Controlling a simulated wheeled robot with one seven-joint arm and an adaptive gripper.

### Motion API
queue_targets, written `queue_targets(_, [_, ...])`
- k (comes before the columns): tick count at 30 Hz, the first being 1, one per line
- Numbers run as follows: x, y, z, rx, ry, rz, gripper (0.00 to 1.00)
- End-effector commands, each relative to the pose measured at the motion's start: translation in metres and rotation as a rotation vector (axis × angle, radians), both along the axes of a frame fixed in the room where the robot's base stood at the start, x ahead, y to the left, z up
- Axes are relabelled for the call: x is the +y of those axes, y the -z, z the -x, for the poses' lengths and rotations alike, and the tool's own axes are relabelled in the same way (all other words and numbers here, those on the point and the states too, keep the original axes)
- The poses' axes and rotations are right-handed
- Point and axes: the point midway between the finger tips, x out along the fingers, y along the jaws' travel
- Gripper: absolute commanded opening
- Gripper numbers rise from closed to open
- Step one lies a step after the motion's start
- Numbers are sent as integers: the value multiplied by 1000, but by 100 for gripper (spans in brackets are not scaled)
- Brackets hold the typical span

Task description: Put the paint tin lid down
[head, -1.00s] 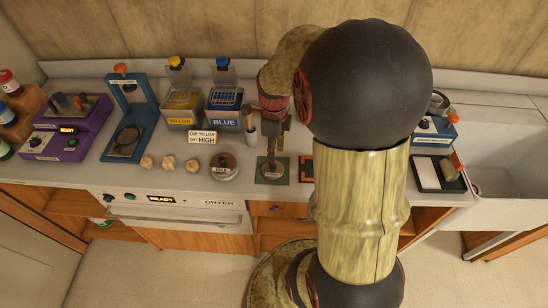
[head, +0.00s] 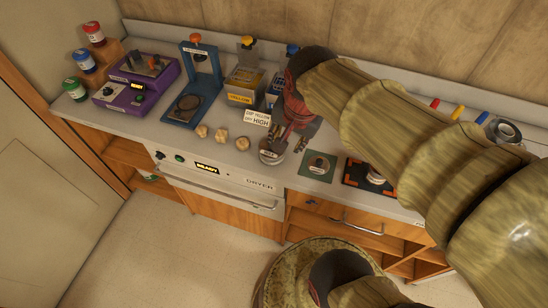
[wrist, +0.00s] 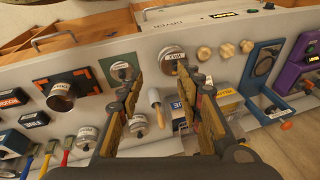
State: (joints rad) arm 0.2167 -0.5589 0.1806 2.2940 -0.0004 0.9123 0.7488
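A flat round disc (head: 318,163), which looks like the paint tin lid, lies on the green square mat (head: 307,172) by the counter's front edge. A white label shows at the mat's front. The disc also shows in the wrist view (wrist: 121,71). My gripper (head: 293,143) is above the counter, left of the mat and over the labelled tin (head: 272,156). In the wrist view my gripper (wrist: 168,95) has its fingers spread wide, with nothing held between them. The tin (wrist: 173,59) shows beyond the fingertips. My fingers partly cover it in the head view.
A dark pad with orange corners (head: 349,178) lies right of the mat. Yellow (head: 242,90) and blue tubs stand behind. A wooden-handled tool (wrist: 155,97) stands between my fingers' lines of sight.

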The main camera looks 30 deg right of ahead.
Motion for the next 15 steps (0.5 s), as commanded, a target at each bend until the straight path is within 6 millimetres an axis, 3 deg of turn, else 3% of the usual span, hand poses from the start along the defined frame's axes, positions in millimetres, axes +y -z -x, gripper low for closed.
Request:
queue_targets(1, [15,-8,8,-27,-146,42,35])
queue_targets(6, [50,-23,32,-93,-593,191,35])
queue_targets(10, [64,-27,44,-124,-803,271,35])
queue_targets(15, [70,-29,50,-139,-904,314,35])
